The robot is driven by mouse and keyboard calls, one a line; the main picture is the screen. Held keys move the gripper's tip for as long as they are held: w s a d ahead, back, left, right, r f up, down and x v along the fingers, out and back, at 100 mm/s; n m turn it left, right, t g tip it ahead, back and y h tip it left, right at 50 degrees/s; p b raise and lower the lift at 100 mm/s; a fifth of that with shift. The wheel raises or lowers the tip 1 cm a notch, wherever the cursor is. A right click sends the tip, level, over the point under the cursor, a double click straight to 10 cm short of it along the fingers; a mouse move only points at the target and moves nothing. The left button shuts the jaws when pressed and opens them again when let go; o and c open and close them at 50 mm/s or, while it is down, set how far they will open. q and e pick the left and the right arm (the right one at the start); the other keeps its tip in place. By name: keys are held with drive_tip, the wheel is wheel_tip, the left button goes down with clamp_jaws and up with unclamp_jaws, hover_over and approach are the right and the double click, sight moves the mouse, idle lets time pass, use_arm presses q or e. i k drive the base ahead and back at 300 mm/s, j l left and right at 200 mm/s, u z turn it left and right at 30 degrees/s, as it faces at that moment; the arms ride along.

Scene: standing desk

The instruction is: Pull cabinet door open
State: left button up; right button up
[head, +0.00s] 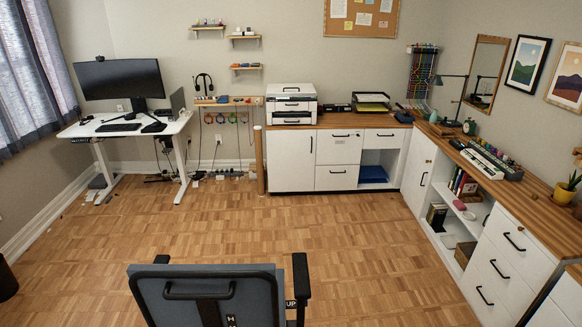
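A white cabinet door (288,162) is under the printer at the back, with a black vertical handle (312,145) near its right edge. It looks closed. A second white cabinet door (417,165) is on the right-hand run of cabinets near the corner, with a black vertical handle (423,179). It also looks closed. The frame does not show which door the task means. Neither of my grippers is in view, and nothing is seen touching either door.
An office chair (205,290) stands close in front at the bottom centre. Wooden floor (320,225) is clear between it and the cabinets. A standing desk (88,128) is at the back left. White drawers (500,260) and open shelves (450,222) line the right side.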

sight(291, 153)
drive_tip(key=i+l+z, duration=0.2)
drive_tip(key=z, duration=0.15)
drive_tip(key=i+l+z, duration=0.5)
drive_tip(key=z, duration=0.25)
drive_tip(key=i+l, duration=0.25)
drive_tip(key=i, duration=0.25)
drive_tip(key=i+l+u, duration=0.15)
drive_tip(key=i, duration=0.4)
drive_tip(key=i+j+u, duration=0.15)
drive_tip(key=i+u, duration=0.15)
drive_tip(key=i, duration=0.35)
drive_tip(key=i+u, duration=0.35)
drive_tip(key=i, duration=0.25)
drive_tip(key=i+l+u, duration=0.3)
drive_tip(key=i, duration=0.35)
drive_tip(key=i+j+u, duration=0.4)
drive_tip(key=i, duration=0.45)
drive_tip(key=i+u, duration=0.45)
drive_tip(key=i, duration=0.4)
drive_tip(key=i+j+z, duration=0.1)
drive_tip(key=i+j, duration=0.4)
drive_tip(key=j, duration=0.25)
drive_tip(key=i+j+z, duration=0.15)
drive_tip(key=i+j, duration=0.35)
drive_tip(key=j, duration=0.25)
drive_tip(key=i+z, duration=0.05)
